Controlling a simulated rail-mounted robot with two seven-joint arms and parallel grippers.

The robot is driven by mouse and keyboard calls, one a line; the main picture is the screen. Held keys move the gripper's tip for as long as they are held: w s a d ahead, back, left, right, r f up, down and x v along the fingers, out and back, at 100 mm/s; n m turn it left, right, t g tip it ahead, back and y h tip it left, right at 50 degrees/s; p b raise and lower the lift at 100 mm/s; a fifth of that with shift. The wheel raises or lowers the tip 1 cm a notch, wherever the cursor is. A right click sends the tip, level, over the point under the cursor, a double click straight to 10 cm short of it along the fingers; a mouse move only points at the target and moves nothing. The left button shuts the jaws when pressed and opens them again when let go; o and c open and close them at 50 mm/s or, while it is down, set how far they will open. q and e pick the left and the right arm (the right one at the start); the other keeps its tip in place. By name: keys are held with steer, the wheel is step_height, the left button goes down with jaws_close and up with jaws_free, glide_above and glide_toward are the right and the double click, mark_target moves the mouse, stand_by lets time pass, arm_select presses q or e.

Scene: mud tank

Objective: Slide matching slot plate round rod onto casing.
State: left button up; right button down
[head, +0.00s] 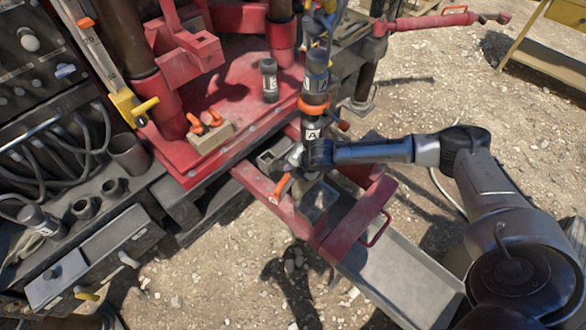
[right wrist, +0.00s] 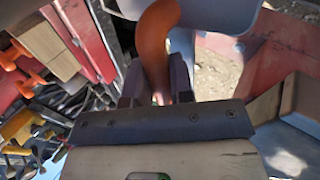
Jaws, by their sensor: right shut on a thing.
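My right gripper (head: 290,176) is shut on the orange handle (head: 280,188) of what looks like the slot plate. In the right wrist view the handle (right wrist: 157,42) stands between the dark fingers, and a pale grey piece (right wrist: 222,14) lies beyond it, partly out of frame. The upright dark rod (head: 313,133) has a white label "A" and an orange band (head: 314,104) above it. The gripper is beside the rod's lower part. The casing and any contact between plate and rod are hidden behind my wrist. My left gripper is not in view.
A wooden block (head: 212,138) with orange handles stands on the red deck (head: 235,85). A short dark cylinder (head: 269,82) stands near the rod. Red rails (head: 262,188) surround the work spot, with a grey trough (head: 400,275) below. Gravel ground lies to the right.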

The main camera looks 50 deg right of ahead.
steer(key=shift+w, duration=0.15)
stand_by(0.4)
steer(key=shift+f, duration=0.3)
steer(key=c, duration=1)
jaws_free()
steer(key=shift+o, duration=0.4)
steer(key=shift+f, duration=0.25)
steer(key=p+v, duration=0.4)
steer(key=v, duration=1)
